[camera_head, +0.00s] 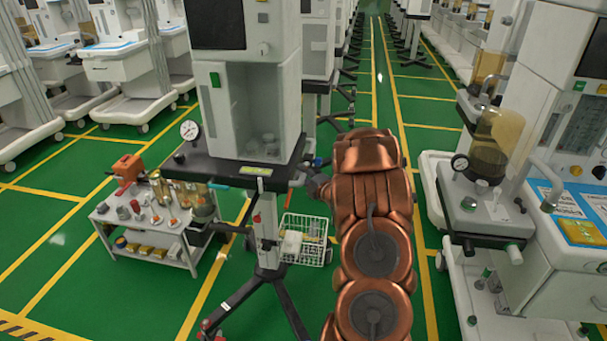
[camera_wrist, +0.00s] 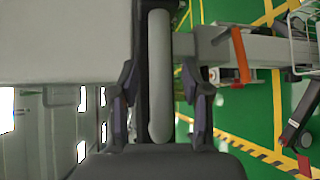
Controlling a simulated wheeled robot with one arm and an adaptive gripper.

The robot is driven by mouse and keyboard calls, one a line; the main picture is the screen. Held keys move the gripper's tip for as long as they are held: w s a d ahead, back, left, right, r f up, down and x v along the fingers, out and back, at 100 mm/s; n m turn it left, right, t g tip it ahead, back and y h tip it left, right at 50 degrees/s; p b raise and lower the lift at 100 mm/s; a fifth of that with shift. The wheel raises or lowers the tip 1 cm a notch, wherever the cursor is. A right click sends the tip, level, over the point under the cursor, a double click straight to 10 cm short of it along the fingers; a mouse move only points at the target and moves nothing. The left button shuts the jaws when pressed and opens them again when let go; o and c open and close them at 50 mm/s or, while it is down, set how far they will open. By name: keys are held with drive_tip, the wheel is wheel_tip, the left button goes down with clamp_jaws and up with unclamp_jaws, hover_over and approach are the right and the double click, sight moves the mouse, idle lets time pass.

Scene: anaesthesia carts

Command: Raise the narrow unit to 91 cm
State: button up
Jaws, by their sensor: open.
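The narrow unit (camera_head: 246,95) is a tall grey-white machine with a dark screen, on a black platform. A single grey column (camera_head: 267,230) carries it above a dark wheeled base. My gripper (camera_head: 313,183) is at the right end of the platform, partly hidden by my copper arm. In the wrist view my gripper (camera_wrist: 158,78) is open, one finger on each side of a pale rounded handle bar (camera_wrist: 159,40). I cannot tell whether the fingers touch it. An orange-red band or lever (camera_wrist: 240,55) shows on the column to the right of the handle.
A low white cart (camera_head: 150,240) with tools and parts stands left of the column. A wire basket (camera_head: 306,240) hangs or stands behind it. Another machine (camera_head: 490,205) stands close on the right. Green floor with yellow lines is open down the aisle.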

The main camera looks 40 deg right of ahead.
drive_tip(key=shift+w, duration=0.25)
clamp_jaws()
idle(0.3)
